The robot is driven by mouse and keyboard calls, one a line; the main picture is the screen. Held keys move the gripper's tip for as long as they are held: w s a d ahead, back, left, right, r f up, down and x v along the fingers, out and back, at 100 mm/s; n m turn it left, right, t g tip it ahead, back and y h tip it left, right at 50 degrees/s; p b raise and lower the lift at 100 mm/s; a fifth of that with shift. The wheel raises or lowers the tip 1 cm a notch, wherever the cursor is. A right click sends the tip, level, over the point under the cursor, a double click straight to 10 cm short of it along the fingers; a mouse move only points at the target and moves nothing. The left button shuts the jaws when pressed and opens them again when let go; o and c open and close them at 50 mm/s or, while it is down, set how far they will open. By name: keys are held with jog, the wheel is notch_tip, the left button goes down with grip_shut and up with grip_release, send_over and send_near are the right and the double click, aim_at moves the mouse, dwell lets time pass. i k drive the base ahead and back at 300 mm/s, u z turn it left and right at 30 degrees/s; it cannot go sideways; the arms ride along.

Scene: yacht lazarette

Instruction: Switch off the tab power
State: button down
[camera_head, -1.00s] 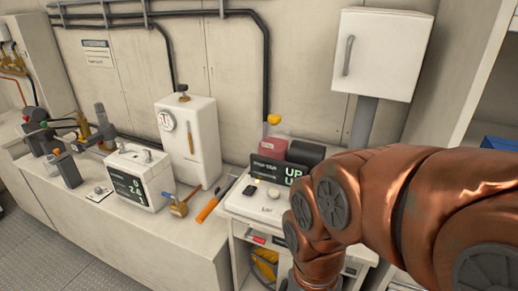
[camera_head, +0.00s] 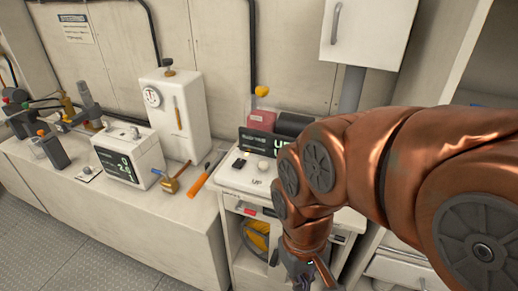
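A white console (camera_head: 232,178) in the middle has small controls on its sloped top: a dark switch or button (camera_head: 239,164) and a round knob (camera_head: 263,166). A dark display (camera_head: 255,141) with pale text stands at its back, partly hidden by my arm. "UP" is marked near the front edge. I cannot tell which control is the tab power or how it is set. My gripper (camera_head: 306,278) hangs low in front of the console's right side, cut by the bottom edge. Its fingers are too unclear to judge.
My copper arm covers the right side. A white box with a readout (camera_head: 130,160), a white tank (camera_head: 183,118), an orange-handled tool (camera_head: 201,178) and a brass-headed tool (camera_head: 172,184) stand or lie on the left counter. A wall cabinet (camera_head: 370,30) hangs above. Open floor (camera_head: 60,245) lies front left.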

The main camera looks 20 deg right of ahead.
aim_at(238, 163)
jog(key=k, duration=1.3)
jog(key=u, duration=1.05)
jog(key=i, duration=1.35)
jog(key=z, duration=0.7)
jog(key=i, duration=0.4)
jog(key=z, duration=0.4)
